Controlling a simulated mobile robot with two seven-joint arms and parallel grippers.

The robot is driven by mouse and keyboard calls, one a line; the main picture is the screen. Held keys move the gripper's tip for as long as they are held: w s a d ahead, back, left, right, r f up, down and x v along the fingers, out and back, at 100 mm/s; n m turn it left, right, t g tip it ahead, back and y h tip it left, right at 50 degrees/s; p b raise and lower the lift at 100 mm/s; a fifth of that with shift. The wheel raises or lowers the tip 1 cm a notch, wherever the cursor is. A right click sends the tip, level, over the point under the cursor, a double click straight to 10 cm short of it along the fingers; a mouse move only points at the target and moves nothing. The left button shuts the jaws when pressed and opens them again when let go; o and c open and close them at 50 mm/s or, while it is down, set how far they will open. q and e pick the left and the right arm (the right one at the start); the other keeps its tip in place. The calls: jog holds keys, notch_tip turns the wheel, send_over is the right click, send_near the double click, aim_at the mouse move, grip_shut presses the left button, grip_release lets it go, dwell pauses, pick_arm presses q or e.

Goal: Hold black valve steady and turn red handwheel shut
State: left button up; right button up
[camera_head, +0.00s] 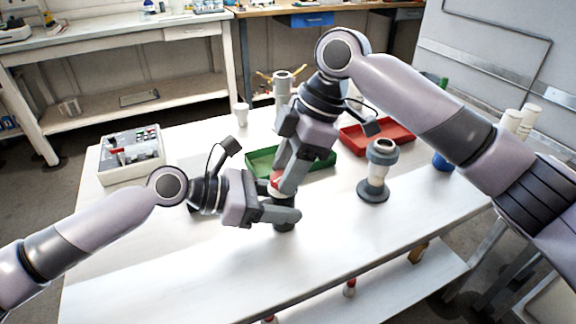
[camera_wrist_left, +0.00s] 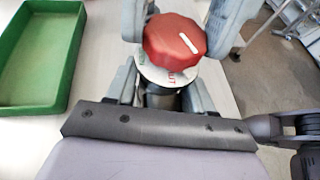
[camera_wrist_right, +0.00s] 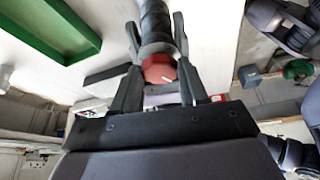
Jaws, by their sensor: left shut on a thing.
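The red handwheel (camera_wrist_left: 174,40), with a white pointer mark, sits on top of the black valve (camera_head: 284,225), which stands upright on the white bench. A white disc (camera_wrist_left: 170,76) with red lettering shows under the wheel. My left gripper (camera_head: 285,213) is shut on the black valve body below the wheel, one finger on each side. My right gripper (camera_head: 284,188) reaches down from above, with its fingers on either side of the handwheel. The handwheel also shows between those fingers in the right wrist view (camera_wrist_right: 158,68). Whether they press on it I cannot tell. In the head view the fingers hide most of the wheel.
A green tray (camera_head: 318,168) lies behind the valve and a red tray (camera_head: 392,139) at the back right. A grey and white fitting (camera_head: 376,175) stands to the right. A control box (camera_head: 131,158) is at the left. The bench front is clear.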

pick_arm(q)
jog(key=shift+r, duration=0.1)
pick_arm(e)
jog(key=shift+c, duration=0.8)
jog(key=shift+s+m+t, duration=0.1)
jog(key=shift+m+t, duration=0.4)
jog(key=shift+m, duration=0.75)
jog(key=shift+s+m+t, duration=0.1)
jog(key=shift+m+t, duration=0.4)
jog(key=shift+m, duration=0.75)
jog(key=o, duration=1.1)
jog(key=shift+c, duration=0.2)
jog(key=shift+r, duration=0.15)
jog(key=v, duration=1.2)
jog(key=shift+a, duration=0.1)
